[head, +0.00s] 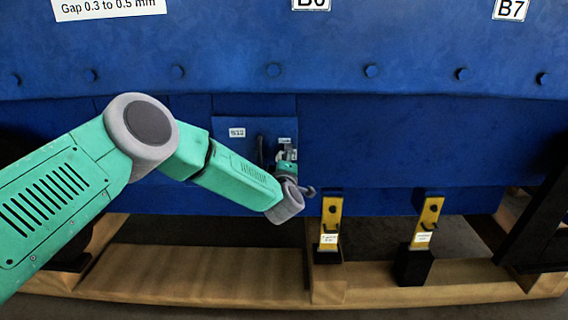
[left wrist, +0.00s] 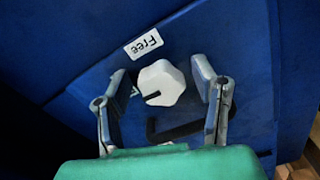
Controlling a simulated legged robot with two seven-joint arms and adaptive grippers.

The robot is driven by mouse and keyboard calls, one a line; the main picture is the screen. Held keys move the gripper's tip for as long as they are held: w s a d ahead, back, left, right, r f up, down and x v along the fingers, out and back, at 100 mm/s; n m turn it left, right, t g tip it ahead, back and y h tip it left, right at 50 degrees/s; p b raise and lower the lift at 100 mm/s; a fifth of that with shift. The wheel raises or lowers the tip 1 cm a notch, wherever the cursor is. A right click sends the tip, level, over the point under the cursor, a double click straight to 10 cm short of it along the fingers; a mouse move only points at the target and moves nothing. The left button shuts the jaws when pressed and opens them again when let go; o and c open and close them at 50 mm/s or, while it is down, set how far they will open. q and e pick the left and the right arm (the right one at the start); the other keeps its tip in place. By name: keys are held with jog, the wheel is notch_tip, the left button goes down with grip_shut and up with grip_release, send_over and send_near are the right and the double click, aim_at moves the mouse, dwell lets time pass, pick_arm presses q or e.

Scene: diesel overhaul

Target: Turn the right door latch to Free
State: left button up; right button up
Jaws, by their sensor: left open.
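The latch is a pale faceted knob (left wrist: 166,88) with a dark slot mark on its lower left edge in the left wrist view. A white label reading "Free" (left wrist: 143,43) lies beside it on the blue door panel (left wrist: 85,88). My left gripper (left wrist: 160,78) is open, with one finger on each side of the knob and visible gaps to it. In the head view my left gripper (head: 287,158) is at the right part of the small door panel (head: 226,118), and it mostly hides the latch. My right gripper is not in view.
A dark bar-shaped handle (left wrist: 190,130) is close to the knob and my right-hand finger. Two yellow brackets (head: 331,212) (head: 429,212) stand to the right, below the blue engine wall (head: 400,135). A wooden beam (head: 200,275) runs along the bottom.

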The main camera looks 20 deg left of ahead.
pick_arm(q)
jog(key=shift+a, duration=0.35)
jog(key=c, duration=1.2)
jog(key=shift+o, duration=0.2)
jog(key=shift+f, duration=0.1)
